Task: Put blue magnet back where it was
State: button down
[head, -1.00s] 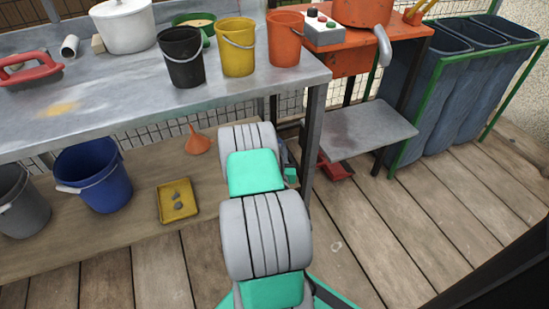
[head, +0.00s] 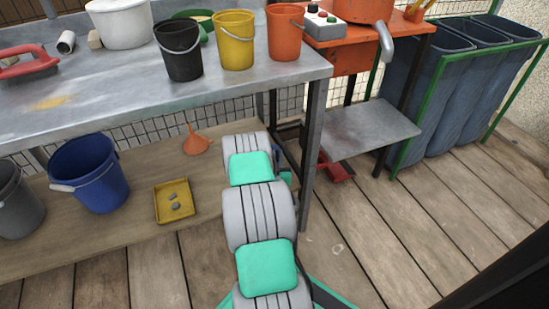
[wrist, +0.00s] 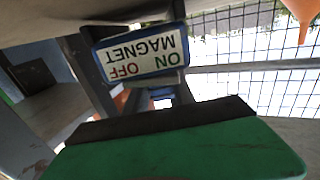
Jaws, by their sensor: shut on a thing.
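The blue magnet (wrist: 142,55) shows in the wrist view as a blue-edged block with a white label reading MAGNET, ON and OFF, upside down in the picture. My gripper (wrist: 150,92) is shut on it; the fingers are only partly visible, and the contact is hard to make out. In the head view my arm covers most of the gripper and magnet, which are low by the workbench's right leg (head: 313,150). Whether the magnet touches any surface cannot be told.
The workbench (head: 110,100) carries black, yellow and orange buckets. Its lower shelf (head: 120,222) holds a blue bucket (head: 90,175), a yellow tray (head: 161,211) and an orange funnel (head: 197,142). A grey metal shelf (head: 370,128) stands to the right. Wooden floor is clear at front right.

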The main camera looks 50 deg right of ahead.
jog(key=shift+f+b, duration=0.25)
jog(key=shift+b, duration=0.05)
jog(key=c, duration=1.1)
grip_release()
jog(key=shift+o, duration=0.2)
jog(key=shift+r, duration=0.1)
